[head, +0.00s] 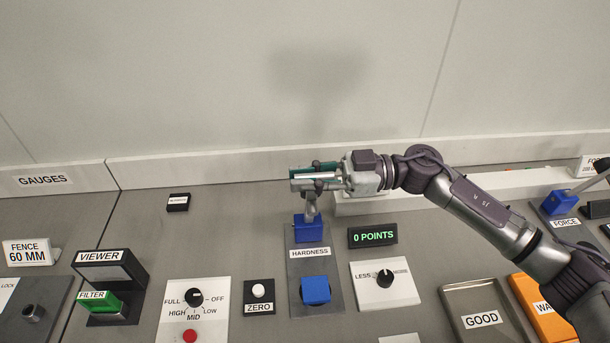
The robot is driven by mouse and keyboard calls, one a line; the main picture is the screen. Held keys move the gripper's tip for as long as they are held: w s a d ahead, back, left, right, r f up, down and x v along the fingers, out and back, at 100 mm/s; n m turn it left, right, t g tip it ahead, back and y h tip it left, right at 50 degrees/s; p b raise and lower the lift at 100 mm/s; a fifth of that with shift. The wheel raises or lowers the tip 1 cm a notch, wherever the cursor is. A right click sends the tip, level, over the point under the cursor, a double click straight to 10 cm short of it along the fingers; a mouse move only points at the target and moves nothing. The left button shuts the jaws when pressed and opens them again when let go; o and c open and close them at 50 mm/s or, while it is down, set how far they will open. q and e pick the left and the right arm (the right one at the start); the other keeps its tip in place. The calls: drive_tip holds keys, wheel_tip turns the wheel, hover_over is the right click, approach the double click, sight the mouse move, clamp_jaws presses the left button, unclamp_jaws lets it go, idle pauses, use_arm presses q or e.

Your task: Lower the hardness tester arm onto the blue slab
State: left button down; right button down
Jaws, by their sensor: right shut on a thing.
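The hardness tester (307,226) has a blue block at the back of a dark grey plate labelled HARDNESS. Its grey arm (311,204) stands nearly upright from that block. The blue slab (316,290) lies on the front of the same plate, with nothing on it. My right gripper (303,180) reaches in from the right and is shut around the upper end of the tester arm, well above the slab. The fingers hide that end. The display (373,236) beside the tester reads 0 POINTS. My left gripper is not in view.
A LESS knob panel (403,288) is right of the tester; a white ZERO button (259,291) and a FULL/OFF dial (194,297) are left. A GOOD tray (455,298) and an orange tray (530,289) stand further right. The wall is close behind.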

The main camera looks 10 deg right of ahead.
drive_tip(key=shift+s+f, duration=0.1)
drive_tip(key=s+f+n+b, duration=0.5)
drive_tip(key=s+f+n, duration=0.2)
drive_tip(key=s, duration=0.5)
drive_tip(key=shift+f, duration=0.8)
drive_tip(key=c, duration=1.1)
unclamp_jaws()
drive_tip(key=shift+d, duration=0.1)
drive_tip(key=shift+w, duration=0.1)
drive_tip(key=d, duration=1.2)
